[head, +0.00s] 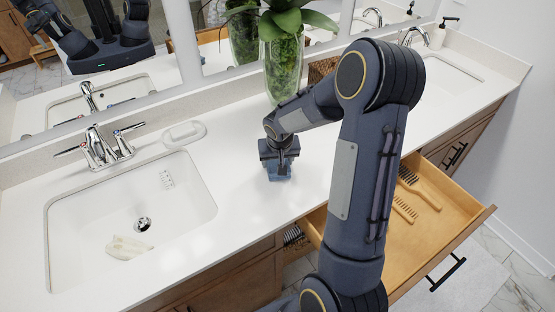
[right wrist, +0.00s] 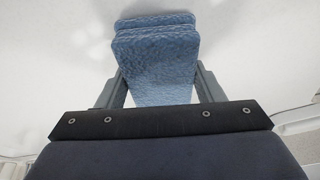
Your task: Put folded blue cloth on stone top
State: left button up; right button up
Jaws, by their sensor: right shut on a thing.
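The folded blue cloth (right wrist: 155,60) is between the two fingers of my right gripper (right wrist: 158,88) in the right wrist view, with pale stone behind it. In the head view my right gripper (head: 279,158) points down at the white stone top (head: 235,140), between the left sink and the plant vase. Only a little of the cloth (head: 280,174) shows below the fingers there. It is at or just above the stone; I cannot tell whether it touches. My left gripper is not seen directly in the head view.
A sink (head: 100,235) with a beige cloth or sponge (head: 128,247) lies to the left. A soap dish (head: 184,134) stands beside the faucet. A glass vase (head: 283,72) with a plant is behind my gripper. An open drawer (head: 440,215) holding brushes sticks out at right.

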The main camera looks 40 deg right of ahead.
jog(key=shift+f, duration=0.1)
jog(key=shift+f, duration=0.15)
jog(key=o, duration=1)
jog(key=shift+c, duration=0.2)
jog(key=shift+r, duration=0.2)
jog(key=shift+r, duration=0.25)
jog(key=v, duration=1.1)
jog(key=s+a+r+n+t+y, duration=0.1)
jog(key=s+a+r+n+y, duration=0.1)
jog(key=s+a, duration=0.6)
jog(key=s+a+r+n+t+y, duration=0.1)
jog(key=s+a+n+y, duration=0.1)
jog(key=s+a, duration=0.6)
jog(key=s+y, duration=0.1)
jog(key=s, duration=0.3)
jog(key=shift+a+r+t+b, duration=0.25)
jog(key=shift+r+t+b, duration=0.05)
jog(key=shift+r, duration=0.1)
